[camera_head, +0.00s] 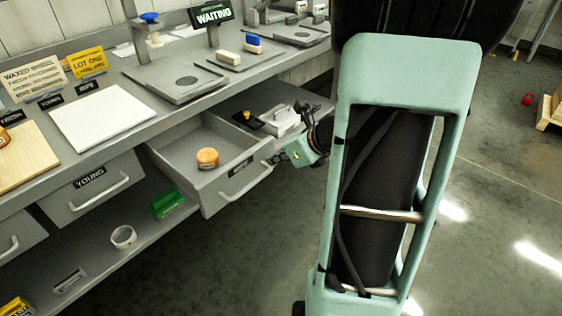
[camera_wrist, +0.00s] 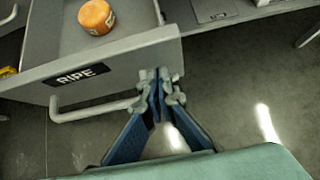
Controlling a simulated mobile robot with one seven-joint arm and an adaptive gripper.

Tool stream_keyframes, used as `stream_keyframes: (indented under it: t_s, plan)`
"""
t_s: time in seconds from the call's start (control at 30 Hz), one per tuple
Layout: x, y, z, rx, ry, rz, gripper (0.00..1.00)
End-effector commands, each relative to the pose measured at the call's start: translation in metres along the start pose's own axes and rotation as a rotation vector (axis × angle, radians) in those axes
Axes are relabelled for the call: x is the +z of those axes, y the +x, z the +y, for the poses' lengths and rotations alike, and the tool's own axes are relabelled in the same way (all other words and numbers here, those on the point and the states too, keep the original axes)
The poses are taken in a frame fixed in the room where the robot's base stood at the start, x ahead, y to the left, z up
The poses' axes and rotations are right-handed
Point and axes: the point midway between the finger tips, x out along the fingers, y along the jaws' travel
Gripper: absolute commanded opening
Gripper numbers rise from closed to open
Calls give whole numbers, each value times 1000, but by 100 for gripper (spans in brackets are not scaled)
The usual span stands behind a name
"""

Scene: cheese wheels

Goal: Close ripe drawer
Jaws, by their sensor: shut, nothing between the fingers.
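The ripe drawer (camera_head: 181,153) stands pulled open from the bench in the head view, with an orange cheese wheel (camera_head: 207,158) inside it. In the wrist view its front (camera_wrist: 120,62) bears a RIPE label (camera_wrist: 82,75) and a bar handle (camera_wrist: 88,112). The cheese wheel (camera_wrist: 96,16) also shows there. My gripper (camera_head: 277,160) is at the right end of the drawer front. In the wrist view my gripper (camera_wrist: 158,78) is shut and empty, its fingertips close to the front's right end, beside the handle. I cannot tell whether they touch it.
The YOUNG drawer (camera_head: 92,186) is shut to the left. The lower shelf holds a green box (camera_head: 167,203) and a white ring (camera_head: 123,237). Floor (camera_head: 245,265) in front of the drawer is clear.

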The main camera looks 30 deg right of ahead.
Motion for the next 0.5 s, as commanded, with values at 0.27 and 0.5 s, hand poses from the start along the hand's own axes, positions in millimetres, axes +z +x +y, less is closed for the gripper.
stream_keyframes:
  t_s: [0.27,0.5]
  plan:
    - [0,0,0,0,-1,0,0]
    - [9,9,1,4,-4,1,0]
